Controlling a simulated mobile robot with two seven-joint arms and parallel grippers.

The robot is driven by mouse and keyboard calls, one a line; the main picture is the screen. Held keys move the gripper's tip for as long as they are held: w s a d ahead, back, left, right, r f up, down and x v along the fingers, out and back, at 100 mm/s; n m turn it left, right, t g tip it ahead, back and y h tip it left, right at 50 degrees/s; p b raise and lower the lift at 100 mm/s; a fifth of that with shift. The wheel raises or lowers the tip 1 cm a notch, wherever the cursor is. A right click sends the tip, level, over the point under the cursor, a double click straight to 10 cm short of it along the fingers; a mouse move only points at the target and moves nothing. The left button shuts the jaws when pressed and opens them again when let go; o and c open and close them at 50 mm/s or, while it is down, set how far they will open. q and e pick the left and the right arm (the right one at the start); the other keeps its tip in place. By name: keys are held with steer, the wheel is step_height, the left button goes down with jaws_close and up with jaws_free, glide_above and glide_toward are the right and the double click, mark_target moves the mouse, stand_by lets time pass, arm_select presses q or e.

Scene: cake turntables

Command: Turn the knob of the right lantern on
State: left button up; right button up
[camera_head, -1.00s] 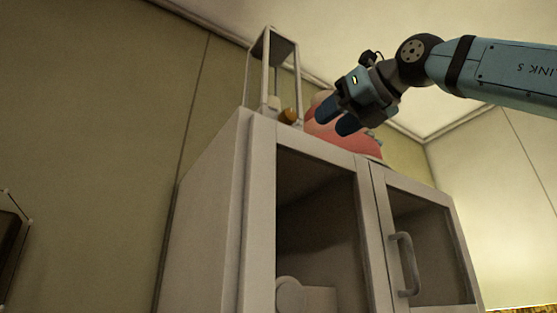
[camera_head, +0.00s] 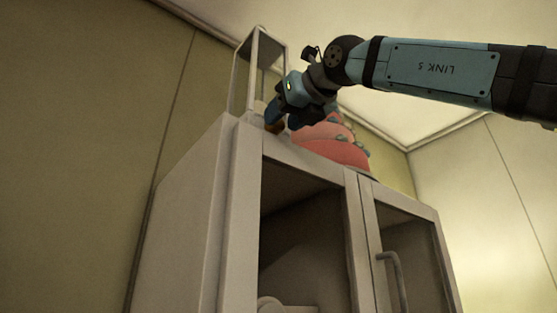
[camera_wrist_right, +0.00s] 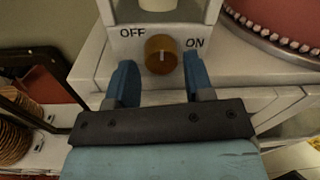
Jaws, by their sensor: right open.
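The lantern (camera_head: 260,48) is a pale open frame standing on top of a white cabinet in the head view. Its base (camera_wrist_right: 105,68) shows in the right wrist view, with OFF printed left of the knob and ON right of it. My right gripper (camera_head: 275,119) is at the lantern's base and hides the knob in the head view. Its two blue fingers (camera_wrist_right: 160,66) are open on either side of the knob, with visible gaps. My left gripper is not in view.
The white cabinet (camera_head: 190,190) has glass-fronted doors and a handle (camera_head: 393,275). A red rounded object (camera_head: 335,152), perhaps a cake, sits on it right of the lantern. Shelves with stacked brown discs (camera_wrist_right: 12,130) show at left in the right wrist view.

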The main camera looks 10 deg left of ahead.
steer(key=shift+x, duration=1)
steer(key=c, duration=0.7)
steer(key=shift+o, duration=0.2)
steer(key=shift+f+m+b, duration=0.2)
steer(key=shift+m+b, duration=0.25)
steer(key=shift+m, duration=0.25)
steer(key=shift+r+m, duration=0.15)
steer(key=shift+m, duration=0.55)
